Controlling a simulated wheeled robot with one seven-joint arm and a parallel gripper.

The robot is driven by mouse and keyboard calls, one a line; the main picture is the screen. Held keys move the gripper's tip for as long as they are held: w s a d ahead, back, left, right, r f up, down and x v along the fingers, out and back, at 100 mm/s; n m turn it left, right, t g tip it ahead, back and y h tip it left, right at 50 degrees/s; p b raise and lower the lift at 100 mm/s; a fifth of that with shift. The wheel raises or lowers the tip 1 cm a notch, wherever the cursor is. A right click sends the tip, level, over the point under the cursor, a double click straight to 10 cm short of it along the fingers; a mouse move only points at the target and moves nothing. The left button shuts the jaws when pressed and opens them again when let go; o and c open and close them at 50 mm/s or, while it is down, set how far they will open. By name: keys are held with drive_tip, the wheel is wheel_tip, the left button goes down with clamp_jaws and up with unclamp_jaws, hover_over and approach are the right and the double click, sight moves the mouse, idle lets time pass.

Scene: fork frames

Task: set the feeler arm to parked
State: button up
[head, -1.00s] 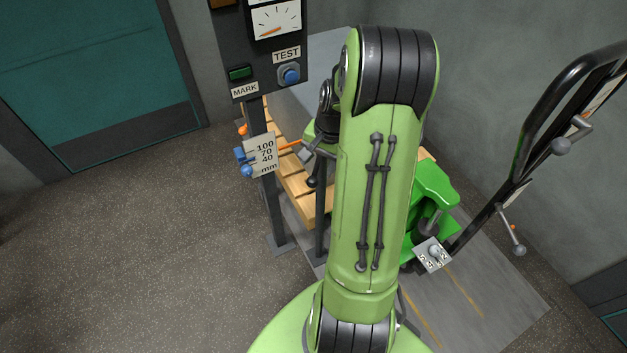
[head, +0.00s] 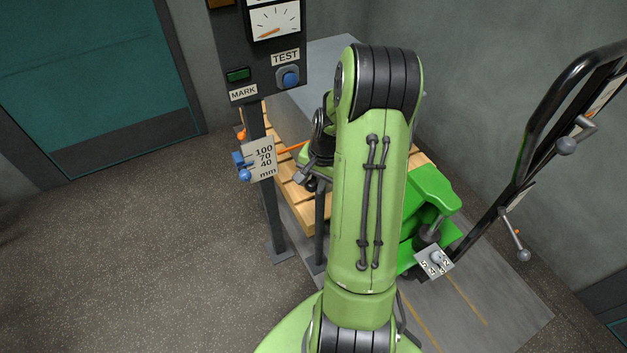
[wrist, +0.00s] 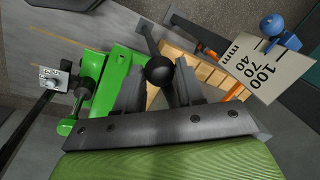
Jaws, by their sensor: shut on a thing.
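A black ball knob (wrist: 159,70) sits on a grey bar in the wrist view, and I take this bar to be the feeler arm (wrist: 147,38). My gripper (wrist: 158,80) has a finger on each side of the knob and is shut on it. In the head view my gripper (head: 311,180) is small, at the top of a dark post (head: 320,228), and my own arm hides much of the area. No marking for parked is readable.
A plate marked 100, 70, 40 mm (head: 263,160) with a blue knob (head: 245,175) and an orange rod (head: 291,148) stands close to the left. Open floor (head: 150,250) lies left.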

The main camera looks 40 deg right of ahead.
clamp_jaws()
drive_tip(key=s+d+n+g+y+p, duration=0.1)
drive_tip(key=s+d+n+p, duration=0.1)
drive_tip(key=s+d+n, duration=0.3)
drive_tip(key=shift+d+n, duration=1.2)
drive_tip(key=shift+n, duration=0.4)
drive_tip(key=o, duration=1)
unclamp_jaws()
drive_tip(key=shift+d, duration=0.1)
drive_tip(key=shift+o, duration=0.2)
